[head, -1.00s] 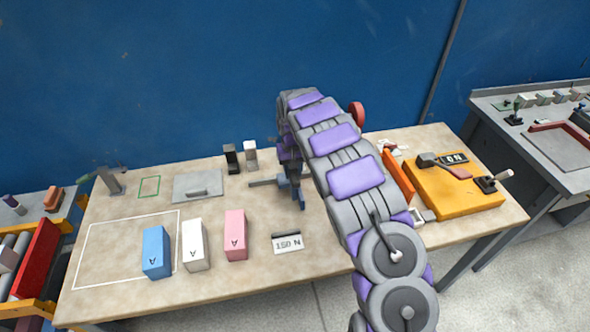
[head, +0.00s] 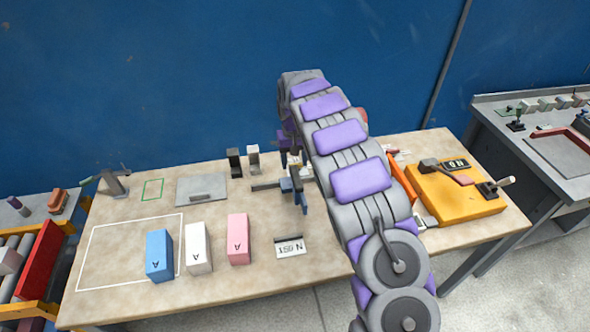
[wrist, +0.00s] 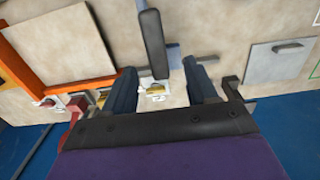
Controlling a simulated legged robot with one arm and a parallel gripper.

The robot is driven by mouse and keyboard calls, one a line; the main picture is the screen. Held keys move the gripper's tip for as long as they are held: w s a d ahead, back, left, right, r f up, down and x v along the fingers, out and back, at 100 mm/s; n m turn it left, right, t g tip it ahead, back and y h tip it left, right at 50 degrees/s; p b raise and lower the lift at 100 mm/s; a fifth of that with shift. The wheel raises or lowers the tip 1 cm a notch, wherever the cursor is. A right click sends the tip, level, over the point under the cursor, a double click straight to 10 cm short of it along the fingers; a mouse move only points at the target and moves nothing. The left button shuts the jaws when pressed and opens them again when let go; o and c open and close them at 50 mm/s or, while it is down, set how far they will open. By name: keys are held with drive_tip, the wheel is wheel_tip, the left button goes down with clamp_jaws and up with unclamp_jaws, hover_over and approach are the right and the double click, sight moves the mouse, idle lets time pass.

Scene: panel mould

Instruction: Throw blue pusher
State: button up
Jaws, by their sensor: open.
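My gripper (wrist: 161,92) is open, its two dark blue fingers apart with a gap between them. In the head view my gripper (head: 293,190) hangs low over the middle of the bench, partly hidden by my arm. A dark upright bar (wrist: 151,42) stands at the gap, with a small white and yellow piece (wrist: 155,91) beyond it between the fingers. I cannot tell whether the fingers touch either. A small blue part (wrist: 174,57) shows behind the dark bar; it may be the blue pusher, but most of it is hidden.
Blue (head: 159,255), white (head: 198,248) and pink (head: 238,239) blocks stand at the front left of the bench. A flat grey plate (head: 190,182) lies behind them. An orange panel (head: 402,182) and yellow box (head: 450,192) are at right.

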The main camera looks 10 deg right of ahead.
wheel_tip(320, 180, up, 9)
drive_tip(key=p, duration=0.1)
drive_tip(key=shift+a+r, duration=0.2)
drive_tip(key=shift+r, duration=0.1)
idle(0.5)
drive_tip(key=s+d+r+m+g, duration=0.15)
drive_tip(key=s+r, duration=0.25)
drive_tip(key=s, duration=0.6)
drive_tip(key=s+d+r+t, duration=0.1)
drive_tip(key=s+d+r, duration=0.3)
drive_tip(key=s, duration=0.7)
drive_tip(key=s+a+f, duration=0.2)
drive_tip(key=s, duration=1.2)
drive_tip(key=s+a+f+n+g, duration=0.1)
drive_tip(key=s+f, duration=0.1)
drive_tip(key=s, duration=1.3)
drive_tip(key=shift+s+a+f+b, duration=0.2)
drive_tip(key=shift+a+b, duration=0.1)
drive_tip(key=shift+a, duration=0.1)
